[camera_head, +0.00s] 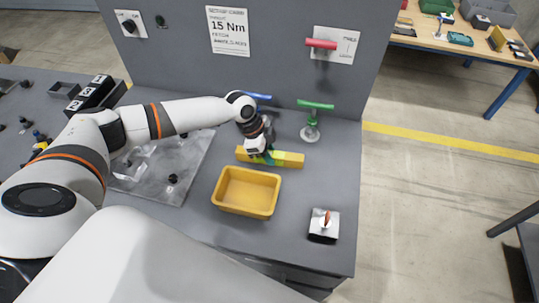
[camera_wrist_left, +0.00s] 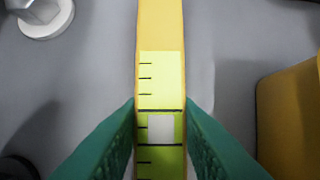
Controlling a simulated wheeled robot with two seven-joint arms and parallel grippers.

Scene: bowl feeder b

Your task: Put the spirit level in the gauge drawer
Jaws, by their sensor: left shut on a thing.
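The spirit level (camera_head: 290,160) is a long yellow bar with a greenish vial section, lying across the grey bench behind the yellow bin. My left gripper (camera_head: 262,153) comes down on it near its middle and is shut on it. In the left wrist view the green fingers (camera_wrist_left: 160,130) press both sides of the level (camera_wrist_left: 160,75), beside its pale vial window. I cannot tell whether the level is touching the bench. I cannot make out an open gauge drawer; the bench front below the top edge is dark and partly hidden by my arm. My right gripper does not show.
The empty yellow bin (camera_head: 246,191) stands just in front of the level. A green-handled tool (camera_head: 312,122) stands behind it. A small metal block with an orange-tipped part (camera_head: 324,224) sits near the front right. A grey plate (camera_head: 170,170) lies left, and a panel rises behind.

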